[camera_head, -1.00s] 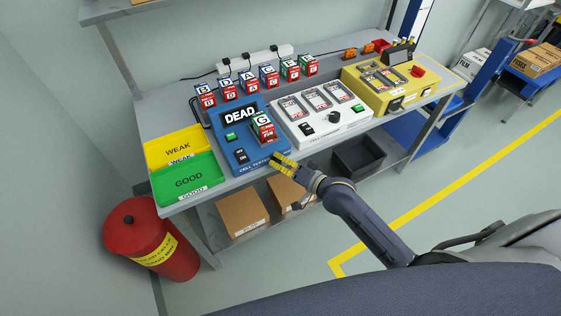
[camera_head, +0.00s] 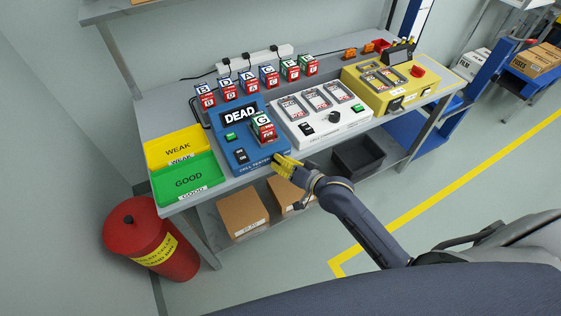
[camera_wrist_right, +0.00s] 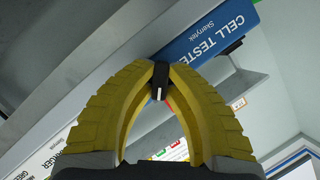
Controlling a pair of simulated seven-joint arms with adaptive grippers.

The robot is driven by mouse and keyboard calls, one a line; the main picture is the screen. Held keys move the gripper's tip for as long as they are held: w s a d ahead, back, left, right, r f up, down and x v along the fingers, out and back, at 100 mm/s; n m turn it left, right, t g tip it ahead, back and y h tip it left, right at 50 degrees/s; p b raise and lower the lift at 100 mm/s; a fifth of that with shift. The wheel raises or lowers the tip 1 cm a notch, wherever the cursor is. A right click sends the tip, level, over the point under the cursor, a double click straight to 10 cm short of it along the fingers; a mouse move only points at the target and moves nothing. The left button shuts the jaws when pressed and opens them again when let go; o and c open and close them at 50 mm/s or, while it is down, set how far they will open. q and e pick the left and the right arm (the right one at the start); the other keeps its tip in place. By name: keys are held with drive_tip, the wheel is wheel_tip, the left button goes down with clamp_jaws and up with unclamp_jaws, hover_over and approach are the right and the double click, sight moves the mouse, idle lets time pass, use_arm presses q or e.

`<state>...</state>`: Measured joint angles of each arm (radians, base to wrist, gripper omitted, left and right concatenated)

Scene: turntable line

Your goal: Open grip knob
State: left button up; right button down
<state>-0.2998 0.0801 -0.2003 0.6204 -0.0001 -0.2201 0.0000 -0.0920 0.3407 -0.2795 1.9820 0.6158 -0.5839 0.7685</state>
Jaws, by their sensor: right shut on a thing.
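The grip knob (camera_wrist_right: 160,78) is a small black piece with a white mark. In the right wrist view it sits between the touching tips of my right gripper (camera_wrist_right: 160,70), whose yellow fingers bow out around an empty gap. In the head view my right gripper (camera_head: 276,160) is at the front right corner of the blue cell tester (camera_head: 247,160), by the bench's front edge. There the fingers mostly hide the knob. The tester's display (camera_head: 239,114) reads DEAD, and a cell marked G (camera_head: 263,128) stands in it. My left gripper is not in view.
A white charger (camera_head: 320,125) stands right of the tester, a yellow unit (camera_head: 385,95) beyond it. Green (camera_head: 183,187) and yellow (camera_head: 172,146) trays lie left. Several cells stand behind. A black bin (camera_head: 358,160) is below the bench.

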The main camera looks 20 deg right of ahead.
drive_tip(key=n+h, duration=0.2)
drive_tip(key=n, duration=0.1)
drive_tip(key=shift+a+n+h, duration=0.1)
drive_tip(key=shift+n+h, duration=0.9)
drive_tip(key=shift+n, duration=0.3)
drive_tip(key=c, duration=1.6)
unclamp_jaws()
drive_tip(key=shift+c, duration=0.2)
drive_tip(key=v, duration=1.2)
